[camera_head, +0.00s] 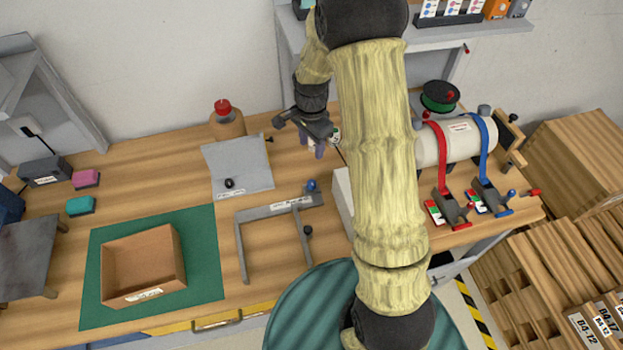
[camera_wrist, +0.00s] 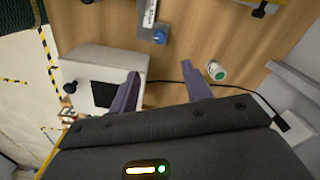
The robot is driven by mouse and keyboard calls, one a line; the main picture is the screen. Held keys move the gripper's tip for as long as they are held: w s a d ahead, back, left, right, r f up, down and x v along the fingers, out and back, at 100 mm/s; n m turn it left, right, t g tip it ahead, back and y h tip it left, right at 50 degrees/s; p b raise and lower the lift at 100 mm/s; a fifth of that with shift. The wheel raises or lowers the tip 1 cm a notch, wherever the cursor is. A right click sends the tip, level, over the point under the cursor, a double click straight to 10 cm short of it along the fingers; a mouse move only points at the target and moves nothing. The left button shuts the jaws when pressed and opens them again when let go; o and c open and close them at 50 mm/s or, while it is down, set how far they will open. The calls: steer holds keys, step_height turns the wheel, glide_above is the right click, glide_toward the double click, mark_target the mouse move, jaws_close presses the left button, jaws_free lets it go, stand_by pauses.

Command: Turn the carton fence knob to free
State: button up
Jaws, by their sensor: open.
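The grey carton fence (camera_head: 241,231) is a flat angled frame on the wooden bench, with a white label too small to read for certain. A blue knob (camera_head: 311,186) stands at its right end. A black knob (camera_head: 308,230) sits on its short right arm. I cannot read which setting either knob has. In the wrist view the blue knob (camera_wrist: 159,37) lies beyond the fingertips, apart from them. My gripper (camera_head: 312,150) is open and empty above the bench, behind the fence; its two purple fingers also show in the wrist view (camera_wrist: 165,80).
An open carton (camera_head: 143,262) lies on a green mat (camera_head: 205,255). A white box (camera_wrist: 95,62) stands beside my gripper. A small green-and-white round item (camera_wrist: 216,71) is near the right finger. A strapped white cylinder (camera_head: 455,142) lies at right. A grey plate (camera_head: 236,160) is left.

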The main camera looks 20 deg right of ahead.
mark_target(311, 183)
step_height(311, 183, down, 17)
steer(key=p, duration=0.5)
steer(key=shift+r, duration=0.1)
steer(key=shift+c, duration=0.5)
steer(key=c, duration=0.9)
